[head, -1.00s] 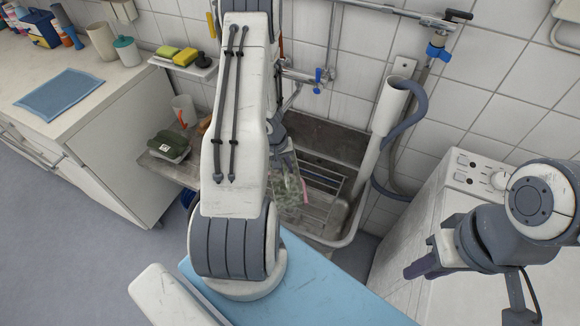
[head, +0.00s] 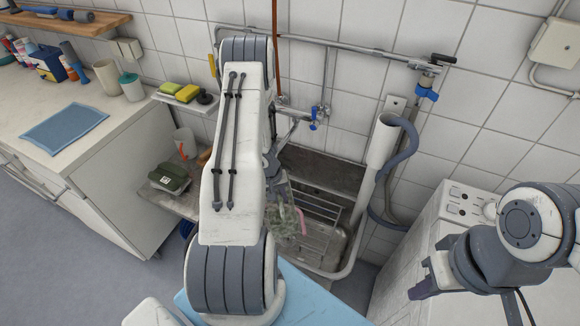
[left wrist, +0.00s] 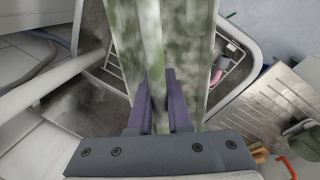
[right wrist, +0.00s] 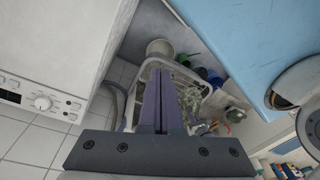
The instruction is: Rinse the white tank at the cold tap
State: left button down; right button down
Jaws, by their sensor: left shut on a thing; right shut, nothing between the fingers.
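My left gripper (left wrist: 160,105) is shut on the tank (left wrist: 175,45), whose pale wall is mottled with green. In the head view the tank (head: 284,218) shows as a small mottled piece beside my left arm, over the sink (head: 345,262). My arm hides the rest of it and most of the gripper. A tap with a blue handle (head: 314,119) is on the wall above the sink, its spout partly behind my arm. No water stream can be made out. My right gripper (head: 424,284) is shut and empty, in front of the white machine; its fingers show in its wrist view (right wrist: 160,100).
A wire rack (head: 318,212) lies in the sink. A pipe with a grey hose (head: 408,140) stands at the sink's right, beside the washing machine (head: 462,205). Another blue valve (head: 427,86) is higher right. A green item (head: 169,178) and a mug (head: 184,143) sit on the drainboard.

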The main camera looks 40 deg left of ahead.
jog(key=w+a+f+n+t+y, duration=0.1)
jog(key=w+a+n+t+y, duration=0.4)
jog(key=w+a, duration=0.95)
jog(key=n+t+y, duration=0.3)
jog(key=n+t, duration=0.1)
jog(key=n, duration=0.5)
send_near(314, 117)
jog(key=s+d, duration=0.1)
jog(key=s, duration=0.4)
jog(key=a+f+n+t+y, duration=0.3)
jog(key=a+n+t, duration=0.1)
jog(key=a+n, duration=0.1)
jog(key=shift+w+a+f, duration=0.1)
jog(key=shift+w+a, duration=0.45)
jog(key=shift+w, duration=0.95)
jog(key=shift+w+a+r, duration=0.1)
jog(key=shift+w+a, duration=0.45)
jog(key=shift+w, duration=1)
jog(key=shift+w+a+f, duration=0.1)
jog(key=shift+w+a, duration=0.45)
jog(key=shift+w, duration=0.95)
